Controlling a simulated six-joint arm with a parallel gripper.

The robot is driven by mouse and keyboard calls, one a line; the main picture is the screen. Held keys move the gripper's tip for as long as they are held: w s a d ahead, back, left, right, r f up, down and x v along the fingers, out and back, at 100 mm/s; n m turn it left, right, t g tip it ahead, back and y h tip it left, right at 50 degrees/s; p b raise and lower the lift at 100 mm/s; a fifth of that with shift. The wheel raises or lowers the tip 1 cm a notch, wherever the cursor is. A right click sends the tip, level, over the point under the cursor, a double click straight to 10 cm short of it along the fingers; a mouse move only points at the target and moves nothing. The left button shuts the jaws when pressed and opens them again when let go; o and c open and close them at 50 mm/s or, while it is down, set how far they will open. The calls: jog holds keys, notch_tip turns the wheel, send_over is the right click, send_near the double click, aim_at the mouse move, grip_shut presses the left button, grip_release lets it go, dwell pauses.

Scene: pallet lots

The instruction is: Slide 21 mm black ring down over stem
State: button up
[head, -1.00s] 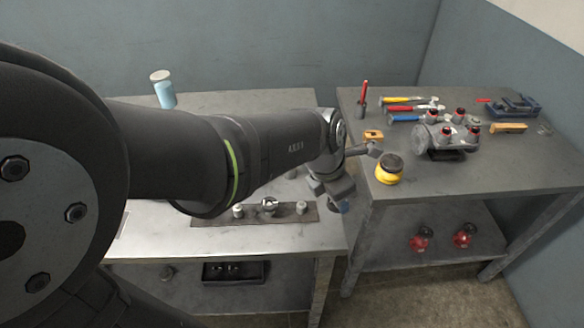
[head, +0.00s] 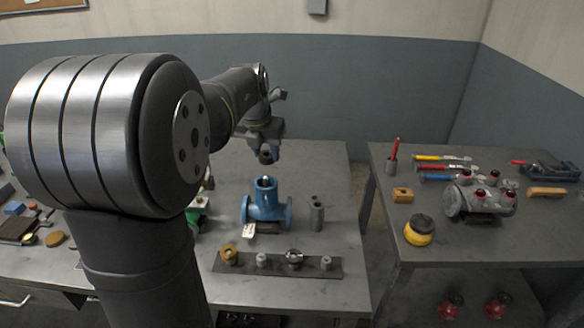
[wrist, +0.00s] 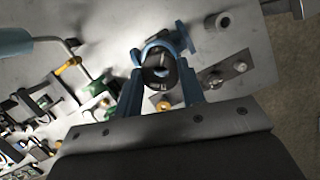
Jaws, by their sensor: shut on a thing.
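My gripper (head: 268,153) is shut on the black ring, above the blue valve body (head: 258,206) on the bench. In the wrist view, the dark ring (wrist: 155,86) lies between the two blue fingers of my gripper (wrist: 160,75). The stem (head: 266,181) points up from the top of the valve body, below my gripper with a small gap in the head view. A pale stem end shows through the ring's opening in the wrist view. The ring is mostly hidden by the fingers in the head view. The blue valve body also shows beyond the ring (wrist: 160,45).
A dark strip (head: 278,268) with several small parts lies in front of the valve body. A grey cylinder (head: 317,213) stands to its right, and a white tag (head: 249,230) sits at its front. A green valve (head: 198,215) is partly hidden at left. Bare bench lies behind.

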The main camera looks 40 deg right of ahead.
aim_at(265, 178)
jog(key=shift+w+a+r, duration=0.1)
jog(key=shift+w+a, duration=0.1)
jog(key=shift+w, duration=0.25)
jog(key=shift+f, duration=2.35)
jog(key=shift+f, duration=1.35)
jog(key=o, duration=1.5)
jog(key=shift+c, duration=0.2)
